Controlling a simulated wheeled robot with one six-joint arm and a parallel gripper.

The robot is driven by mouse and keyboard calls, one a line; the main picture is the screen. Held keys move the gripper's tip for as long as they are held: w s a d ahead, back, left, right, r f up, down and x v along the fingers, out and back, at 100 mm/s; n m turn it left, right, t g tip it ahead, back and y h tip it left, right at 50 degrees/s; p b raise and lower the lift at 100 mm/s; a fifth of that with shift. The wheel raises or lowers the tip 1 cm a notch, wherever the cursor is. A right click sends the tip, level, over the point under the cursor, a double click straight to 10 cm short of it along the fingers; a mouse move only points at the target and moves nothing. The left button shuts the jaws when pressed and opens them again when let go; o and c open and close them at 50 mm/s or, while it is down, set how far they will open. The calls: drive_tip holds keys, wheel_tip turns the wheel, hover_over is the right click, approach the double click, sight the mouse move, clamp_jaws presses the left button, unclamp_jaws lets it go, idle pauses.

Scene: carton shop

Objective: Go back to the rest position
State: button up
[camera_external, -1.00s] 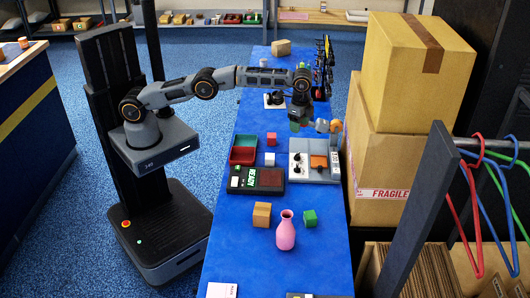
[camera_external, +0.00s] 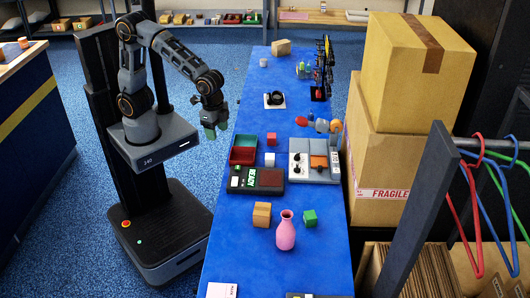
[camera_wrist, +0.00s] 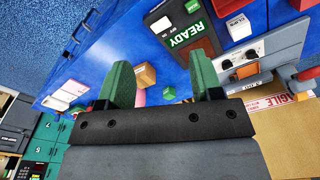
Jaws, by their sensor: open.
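My gripper (camera_external: 212,131) hangs at the left edge of the blue table (camera_external: 240,230), its green fingertips pointing down over the floor side. In the wrist view my gripper (camera_wrist: 165,88) shows its two green fingers spread apart with nothing between them. Nothing is held.
Tall cartons (camera_external: 385,150) stand right, a hanger rack (camera_external: 445,180) in front. Blue floor lies open left.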

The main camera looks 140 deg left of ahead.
drive_tip(key=s+d+r+m+t+p, duration=0.1)
drive_tip(key=s+d+r+m+t, duration=0.2)
drive_tip(key=s+d+r, duration=0.3)
drive_tip(key=s+d+m, duration=0.1)
drive_tip(key=s+d, duration=0.4)
drive_tip(key=d, duration=0.2)
drive_tip(key=shift+s+d+r+p, duration=0.2)
drive_tip(key=shift+s+p, duration=0.05)
drive_tip(key=shift+p, duration=0.05)
idle(2.1)
